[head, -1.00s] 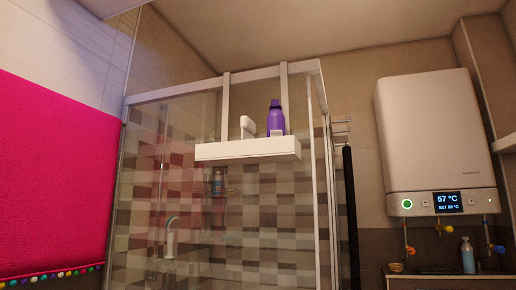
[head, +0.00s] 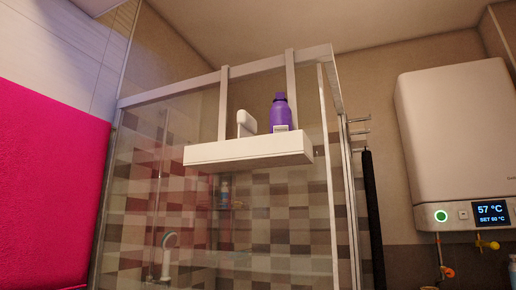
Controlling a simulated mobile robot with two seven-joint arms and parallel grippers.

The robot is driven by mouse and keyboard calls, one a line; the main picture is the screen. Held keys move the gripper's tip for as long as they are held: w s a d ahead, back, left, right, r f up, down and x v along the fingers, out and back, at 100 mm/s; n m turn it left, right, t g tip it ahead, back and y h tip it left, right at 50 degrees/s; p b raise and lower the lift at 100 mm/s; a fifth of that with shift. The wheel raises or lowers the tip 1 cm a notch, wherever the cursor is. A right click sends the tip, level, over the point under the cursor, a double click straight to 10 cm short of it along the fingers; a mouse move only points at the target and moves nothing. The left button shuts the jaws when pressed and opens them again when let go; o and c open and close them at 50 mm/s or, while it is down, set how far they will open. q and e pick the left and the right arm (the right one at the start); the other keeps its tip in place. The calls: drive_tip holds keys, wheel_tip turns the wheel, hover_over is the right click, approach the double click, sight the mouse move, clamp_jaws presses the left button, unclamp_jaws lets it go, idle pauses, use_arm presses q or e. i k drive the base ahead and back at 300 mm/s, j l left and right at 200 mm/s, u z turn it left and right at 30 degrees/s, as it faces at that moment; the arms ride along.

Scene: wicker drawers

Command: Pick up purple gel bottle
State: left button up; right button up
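The purple gel bottle (head: 280,113) stands upright on a white hanging shelf (head: 249,150) near the middle of the head view. Its lower part carries a pale label, and its base is hidden behind the shelf's front wall. A white object (head: 245,123) stands just left of the bottle on the same shelf. Neither of my grippers is in view.
The shelf hangs by two straps from the top rail of a glass shower enclosure (head: 229,70). A pink towel (head: 48,185) hangs at the left. A white water heater (head: 455,145) is on the right wall. A dark vertical pole (head: 372,220) stands right of the enclosure.

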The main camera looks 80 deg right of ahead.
sight(281, 118)
drive_tip(key=l, duration=0.7)
drive_tip(key=k+l, duration=0.15)
drive_tip(key=l, duration=0.55)
